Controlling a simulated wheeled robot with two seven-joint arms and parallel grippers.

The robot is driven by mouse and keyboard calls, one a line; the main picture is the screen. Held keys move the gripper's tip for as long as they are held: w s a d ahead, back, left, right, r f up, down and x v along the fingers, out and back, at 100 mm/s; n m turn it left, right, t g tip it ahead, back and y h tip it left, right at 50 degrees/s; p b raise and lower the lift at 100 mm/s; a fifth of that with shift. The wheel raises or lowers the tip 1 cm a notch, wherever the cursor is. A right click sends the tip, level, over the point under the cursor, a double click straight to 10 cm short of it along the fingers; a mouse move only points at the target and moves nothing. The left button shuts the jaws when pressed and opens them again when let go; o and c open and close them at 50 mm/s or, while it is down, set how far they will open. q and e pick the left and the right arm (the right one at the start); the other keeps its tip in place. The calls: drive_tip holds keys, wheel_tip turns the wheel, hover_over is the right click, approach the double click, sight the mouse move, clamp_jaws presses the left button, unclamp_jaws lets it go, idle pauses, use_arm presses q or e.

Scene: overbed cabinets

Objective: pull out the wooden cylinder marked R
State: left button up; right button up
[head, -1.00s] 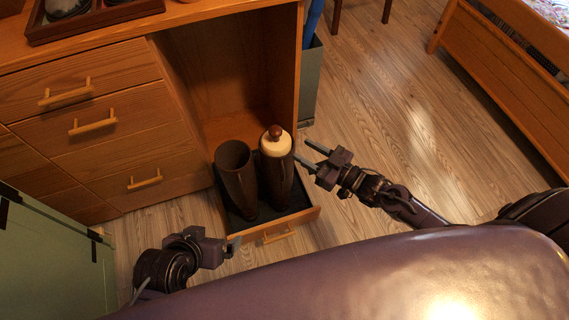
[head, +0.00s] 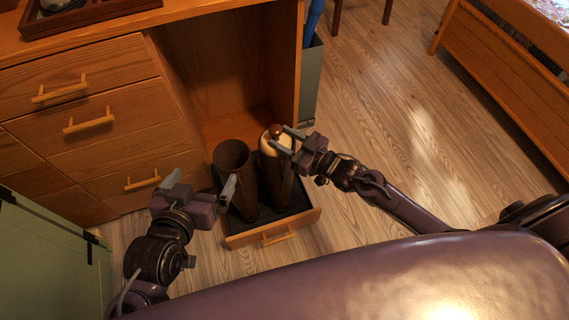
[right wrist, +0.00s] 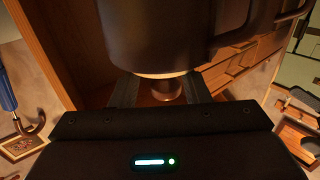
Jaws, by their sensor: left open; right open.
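A pale wooden cylinder (head: 269,147) with a brown knob (head: 276,131) sits in the right of two tall dark holders (head: 277,185) in an open drawer. No R mark can be read. My right gripper (head: 287,142) is open at the cylinder's top, its fingers on either side of the knob; contact cannot be told. In the right wrist view the knob (right wrist: 167,90) shows between the two fingers, below the dark holder (right wrist: 155,35). My left gripper (head: 200,184) is open and empty, with one finger close in front of the left holder (head: 233,158), which looks empty.
The low drawer (head: 262,235) stands pulled out under an open cabinet bay. Closed drawers with bar handles (head: 90,120) are to the left. A green panel (head: 45,250) stands at far left and a grey bin (head: 309,80) behind. The floor to the right is clear.

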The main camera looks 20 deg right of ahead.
clamp_jaws()
idle(0.3)
drive_tip(key=shift+w+r, duration=0.1)
drive_tip(key=shift+r, duration=0.1)
